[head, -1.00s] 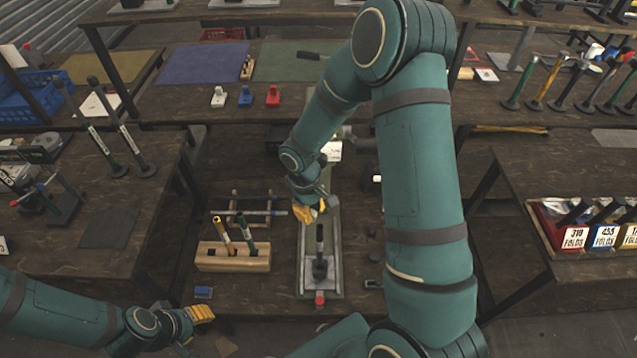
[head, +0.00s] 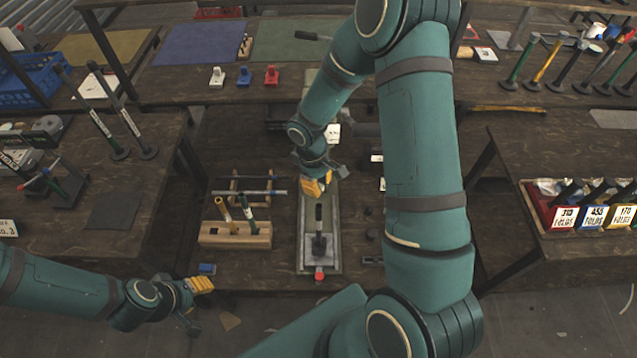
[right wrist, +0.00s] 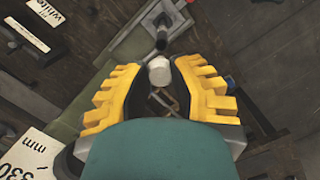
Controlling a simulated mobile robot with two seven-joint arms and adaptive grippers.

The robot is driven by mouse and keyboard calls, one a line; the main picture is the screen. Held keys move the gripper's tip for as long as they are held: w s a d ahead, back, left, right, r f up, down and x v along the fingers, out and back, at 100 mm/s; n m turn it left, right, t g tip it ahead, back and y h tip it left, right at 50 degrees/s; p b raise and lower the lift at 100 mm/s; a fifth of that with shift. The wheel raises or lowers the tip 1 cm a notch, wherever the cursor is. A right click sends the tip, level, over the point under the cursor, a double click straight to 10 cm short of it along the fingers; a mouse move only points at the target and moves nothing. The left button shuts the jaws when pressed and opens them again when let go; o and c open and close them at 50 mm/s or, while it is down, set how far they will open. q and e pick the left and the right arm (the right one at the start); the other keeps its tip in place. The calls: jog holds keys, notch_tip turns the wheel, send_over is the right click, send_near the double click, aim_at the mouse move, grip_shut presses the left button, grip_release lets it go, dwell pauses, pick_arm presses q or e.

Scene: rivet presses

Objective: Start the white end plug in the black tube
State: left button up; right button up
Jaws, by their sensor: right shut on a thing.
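The black tube (head: 319,220) stands upright in a grey fixture in the middle of the low bench in the head view. My right gripper (head: 318,186), with yellow finger pads, is just above it in the picture. In the right wrist view the right gripper (right wrist: 160,88) is shut on the white end plug (right wrist: 159,72), whose pale round end sticks out between the fingers. The black tube (right wrist: 162,38) shows just past the plug; I cannot tell whether they touch. My left gripper (head: 196,290) is low at the left, away from the tube; its jaws are unclear.
A wooden block (head: 234,235) holding a yellow and a green tube stands left of the fixture. A red knob (head: 319,275) is at the fixture's near end. A rod rack (head: 250,190) stands behind the wooden block.

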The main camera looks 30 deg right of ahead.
jog(key=shift+f+b, duration=2.15)
jog(key=shift+f, duration=0.55)
jog(key=shift+b, duration=0.4)
jog(key=shift+f+b, duration=1)
jog(key=shift+f, duration=0.15)
jog(key=o, duration=0.8)
notch_tip(320, 180, up, 12)
jog(key=w, duration=0.1)
jog(key=shift+w+a, duration=0.35)
jog(key=shift+a, duration=0.05)
